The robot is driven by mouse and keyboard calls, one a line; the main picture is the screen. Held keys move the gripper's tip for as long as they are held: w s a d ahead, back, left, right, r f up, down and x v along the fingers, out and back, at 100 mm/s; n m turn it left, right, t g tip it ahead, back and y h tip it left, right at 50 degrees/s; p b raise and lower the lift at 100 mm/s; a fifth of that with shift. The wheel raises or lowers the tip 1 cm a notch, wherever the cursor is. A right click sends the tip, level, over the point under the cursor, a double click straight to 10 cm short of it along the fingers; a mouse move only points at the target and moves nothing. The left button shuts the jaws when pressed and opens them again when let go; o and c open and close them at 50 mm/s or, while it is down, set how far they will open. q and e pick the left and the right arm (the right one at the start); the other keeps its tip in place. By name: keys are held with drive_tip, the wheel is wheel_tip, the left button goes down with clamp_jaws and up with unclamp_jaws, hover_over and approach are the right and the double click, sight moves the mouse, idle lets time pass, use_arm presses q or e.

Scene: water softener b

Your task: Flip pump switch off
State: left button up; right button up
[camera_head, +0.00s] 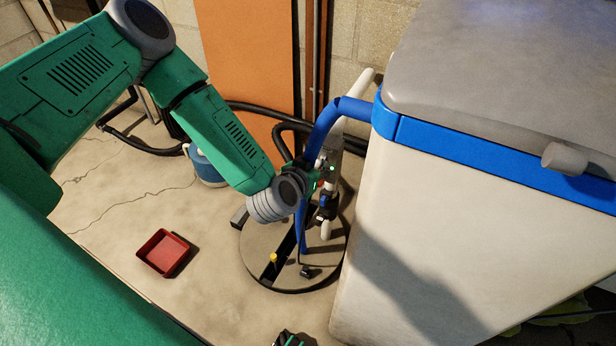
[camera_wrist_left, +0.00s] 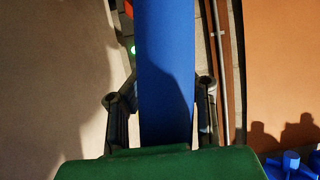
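My left gripper (camera_head: 318,172) is beside the blue pipe (camera_head: 324,128), over the round pit cover. In the left wrist view its two spread fingers (camera_wrist_left: 160,108) stand on either side of a broad blue pipe (camera_wrist_left: 166,70), with a gap at the left finger; contact at the right finger is unclear. I cannot tell for sure which part is the pump switch. A small black piece (camera_head: 307,272) and a yellow-topped post (camera_head: 273,259) sit on the round cover (camera_head: 262,240). A tip of my right gripper (camera_head: 288,340) shows at the bottom edge; its fingers are cut off.
A large white tank (camera_head: 430,210) with a grey lid (camera_head: 500,70) and blue rim closes off the right side. A red tray (camera_head: 163,252) and a blue-and-white container (camera_head: 207,166) stand on the floor at left. Black hoses (camera_head: 262,108) run behind.

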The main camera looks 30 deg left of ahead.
use_arm(q)
drive_tip(key=shift+d+r, duration=0.25)
drive_tip(key=shift+d, duration=0.15)
clamp_jaws()
drive_tip(key=shift+c, duration=1.2)
unclamp_jaws()
drive_tip(key=shift+a+f, duration=0.1)
drive_tip(key=shift+a, duration=0.2)
drive_tip(key=shift+s+d+f, duration=0.15)
drive_tip(key=shift+s+f, duration=0.15)
drive_tip(key=shift+f, duration=0.8)
clamp_jaws()
